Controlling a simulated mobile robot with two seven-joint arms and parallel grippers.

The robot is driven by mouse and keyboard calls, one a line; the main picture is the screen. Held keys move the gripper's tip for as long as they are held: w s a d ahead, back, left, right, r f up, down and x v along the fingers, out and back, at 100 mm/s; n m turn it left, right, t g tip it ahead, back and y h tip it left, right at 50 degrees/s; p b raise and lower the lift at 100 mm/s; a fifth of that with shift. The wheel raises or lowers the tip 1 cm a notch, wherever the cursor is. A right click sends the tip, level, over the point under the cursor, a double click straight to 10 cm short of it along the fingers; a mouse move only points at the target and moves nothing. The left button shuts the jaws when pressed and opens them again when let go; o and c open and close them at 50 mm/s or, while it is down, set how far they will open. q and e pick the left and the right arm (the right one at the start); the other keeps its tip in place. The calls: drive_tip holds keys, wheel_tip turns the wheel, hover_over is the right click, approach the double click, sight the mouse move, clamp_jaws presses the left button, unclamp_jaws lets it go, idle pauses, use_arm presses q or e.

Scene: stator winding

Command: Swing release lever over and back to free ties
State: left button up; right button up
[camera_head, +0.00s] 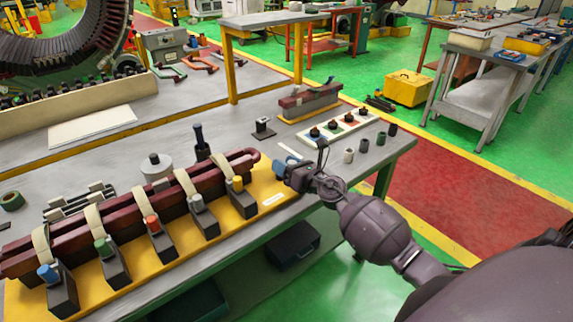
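A long maroon coil bar (130,215) lies along a yellow base plate (262,190) on the grey bench. Several beige ties (140,200) loop over it, each going down to a dark block with a coloured cap: blue, green, red, grey and yellow. A dark upright handle (199,136) behind the bar looks like the release lever; its foot is partly hidden by the bar. My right gripper (280,168) is at the right end of the base plate, apart from the handle and right of the yellow-capped block (237,190). Its fingers are too small to read. My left gripper is out of view.
A grey cylinder (156,165) stands behind the bar. A white tray (345,124) with dark knobs and several small cylinders (365,145) are at the bench's right end. A second maroon bar (308,97) lies at the back. Bare bench lies left of the handle.

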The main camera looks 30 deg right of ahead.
drive_tip(key=shift+d, duration=0.15)
drive_tip(key=shift+s+d, duration=0.1)
drive_tip(key=shift+s, duration=0.45)
drive_tip(key=v, duration=0.9)
drive_tip(key=shift+s+b, duration=0.3)
